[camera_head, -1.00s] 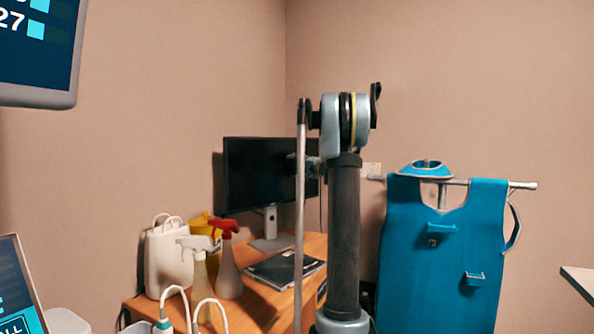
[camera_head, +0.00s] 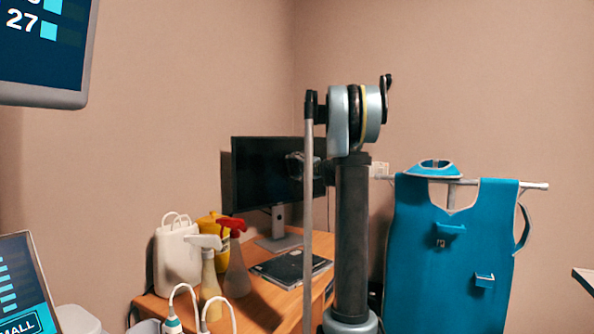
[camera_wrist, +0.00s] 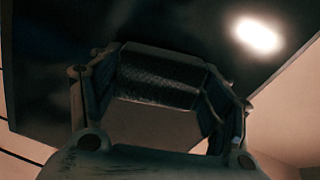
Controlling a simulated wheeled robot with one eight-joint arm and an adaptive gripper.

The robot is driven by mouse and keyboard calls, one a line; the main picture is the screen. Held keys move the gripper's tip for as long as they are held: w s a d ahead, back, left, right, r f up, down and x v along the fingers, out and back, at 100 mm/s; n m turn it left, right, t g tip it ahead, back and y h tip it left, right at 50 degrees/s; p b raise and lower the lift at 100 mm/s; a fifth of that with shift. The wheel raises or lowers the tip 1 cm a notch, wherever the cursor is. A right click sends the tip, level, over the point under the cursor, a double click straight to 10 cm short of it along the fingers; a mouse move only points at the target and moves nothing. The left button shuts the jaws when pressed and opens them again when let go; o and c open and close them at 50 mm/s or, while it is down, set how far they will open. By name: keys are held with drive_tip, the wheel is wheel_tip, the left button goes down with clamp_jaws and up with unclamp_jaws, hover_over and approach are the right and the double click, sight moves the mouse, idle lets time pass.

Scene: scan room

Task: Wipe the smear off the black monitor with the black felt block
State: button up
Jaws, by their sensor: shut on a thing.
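The black monitor (camera_head: 258,175) stands on the desk beside the back corner. Its dark screen (camera_wrist: 40,90) fills much of the wrist view, with a bright white spot that looks like a reflection. I cannot make out a smear. My gripper (camera_wrist: 163,85) is shut on the black felt block (camera_wrist: 160,72), a dark, rough-textured piece between the fingers. In the head view, my gripper (camera_head: 297,164) is in front of the right part of the screen, partly behind my arm. The block is too small to tell there. I cannot tell whether it touches the screen.
On the wooden desk (camera_head: 262,310) are a white bag (camera_head: 176,258), a yellow container (camera_head: 208,222), two spray bottles (camera_head: 236,270) and a dark flat item (camera_head: 285,268). A blue apron (camera_head: 445,260) hangs at right. A screen (camera_head: 45,45) hangs at upper left.

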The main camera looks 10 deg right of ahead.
drive_tip(key=shift+s+a, duration=0.3)
drive_tip(key=shift+a, duration=0.35)
drive_tip(key=shift+v, duration=3)
drive_tip(key=shift+d, duration=0.1)
drive_tip(key=shift+v, duration=1.45)
